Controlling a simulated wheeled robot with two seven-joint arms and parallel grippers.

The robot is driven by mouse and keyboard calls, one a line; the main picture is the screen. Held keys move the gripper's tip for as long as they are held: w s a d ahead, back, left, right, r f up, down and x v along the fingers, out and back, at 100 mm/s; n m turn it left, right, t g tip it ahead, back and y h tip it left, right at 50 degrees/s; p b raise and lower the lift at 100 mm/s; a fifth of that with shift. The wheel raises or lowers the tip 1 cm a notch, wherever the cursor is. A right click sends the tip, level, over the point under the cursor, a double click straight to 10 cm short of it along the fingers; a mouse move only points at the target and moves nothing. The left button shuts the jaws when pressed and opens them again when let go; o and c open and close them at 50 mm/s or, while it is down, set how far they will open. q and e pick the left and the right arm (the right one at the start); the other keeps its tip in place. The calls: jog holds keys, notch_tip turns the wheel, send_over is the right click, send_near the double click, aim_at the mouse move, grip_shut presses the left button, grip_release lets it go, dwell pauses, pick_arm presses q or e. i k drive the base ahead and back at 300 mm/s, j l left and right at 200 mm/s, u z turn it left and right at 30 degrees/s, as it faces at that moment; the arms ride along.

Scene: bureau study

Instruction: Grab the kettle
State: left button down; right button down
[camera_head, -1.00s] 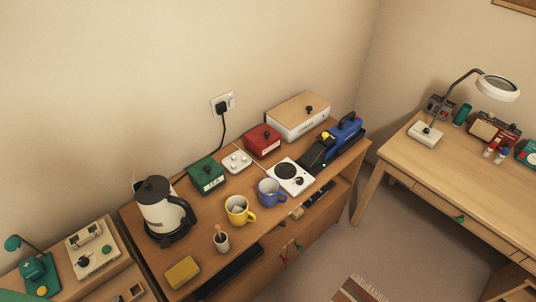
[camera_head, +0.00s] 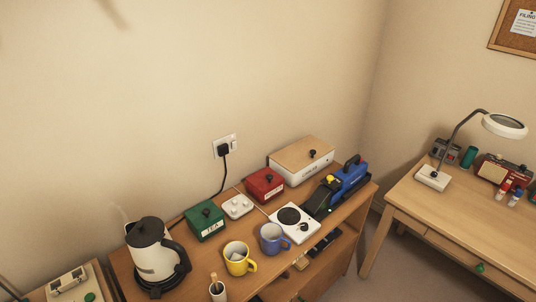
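The kettle (camera_head: 151,250) is cream-white with a black lid and a black handle on its right side. It stands upright on a black base at the left end of the wooden sideboard (camera_head: 196,281). A faint wisp like steam shows by its spout. Neither of my grippers is in view, and nothing touches the kettle.
Right of the kettle are a green tea box (camera_head: 204,222), a yellow mug (camera_head: 238,258), a blue mug (camera_head: 272,238) and a small cup (camera_head: 217,290). A black cord runs from the wall socket (camera_head: 225,147) down behind the green box. A desk with a lamp (camera_head: 503,126) stands at right.

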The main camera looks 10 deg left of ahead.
aim_at(162, 262)
jog(key=u, duration=1.25)
jog(key=j+z, duration=0.1)
jog(key=j, duration=0.6)
